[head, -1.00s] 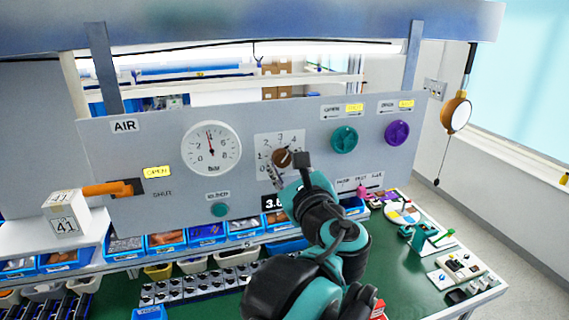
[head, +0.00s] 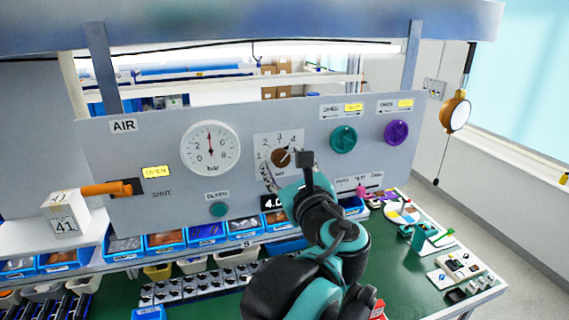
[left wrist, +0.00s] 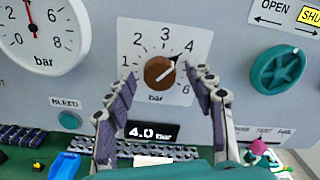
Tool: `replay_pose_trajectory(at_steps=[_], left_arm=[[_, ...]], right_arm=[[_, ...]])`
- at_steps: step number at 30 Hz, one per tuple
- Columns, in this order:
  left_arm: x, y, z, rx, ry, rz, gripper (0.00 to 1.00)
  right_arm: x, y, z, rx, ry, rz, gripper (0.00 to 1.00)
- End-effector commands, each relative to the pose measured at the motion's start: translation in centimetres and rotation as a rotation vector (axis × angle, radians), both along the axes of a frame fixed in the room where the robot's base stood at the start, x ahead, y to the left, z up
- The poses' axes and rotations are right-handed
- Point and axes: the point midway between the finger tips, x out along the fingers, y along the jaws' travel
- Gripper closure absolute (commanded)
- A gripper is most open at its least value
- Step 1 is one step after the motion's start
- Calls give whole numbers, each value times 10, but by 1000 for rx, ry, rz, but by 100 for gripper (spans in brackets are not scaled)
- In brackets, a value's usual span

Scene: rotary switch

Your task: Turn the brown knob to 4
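The brown knob (head: 281,157) sits on the grey panel inside a white dial marked in bar. In the left wrist view, the knob (left wrist: 159,71) has its pointer toward the 4, up and to the right. The black display (left wrist: 150,132) below it reads 4.0 bar. My left gripper (left wrist: 160,76) is open, with one finger on each side of the knob and a visible gap to it on both sides. In the head view, my left wrist partly covers the display. My right gripper is in neither view.
A round gauge (head: 210,149) is left of the dial. A teal knob (head: 343,139) and a purple knob (head: 396,132) are to its right. An orange lever (head: 106,188) sticks out at the left. A green bleed button (head: 219,210) is below the gauge.

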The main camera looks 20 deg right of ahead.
Motion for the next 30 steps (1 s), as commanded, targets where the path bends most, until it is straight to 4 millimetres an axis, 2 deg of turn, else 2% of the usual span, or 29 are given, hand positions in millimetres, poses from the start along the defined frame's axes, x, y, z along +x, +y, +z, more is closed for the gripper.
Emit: replay_pose_trajectory(at_steps=[5,8,21,25,30], left_arm=[[-2,0,1,0,-1,-1,46],[-11,-1,1,1,-2,-2,46],[-100,-5,0,0,0,-4,46],[-114,-5,0,0,0,-3,46],[-120,-4,0,0,0,0,46]], right_arm=[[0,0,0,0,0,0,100],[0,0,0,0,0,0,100],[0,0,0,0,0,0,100],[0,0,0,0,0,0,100],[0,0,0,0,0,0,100]])
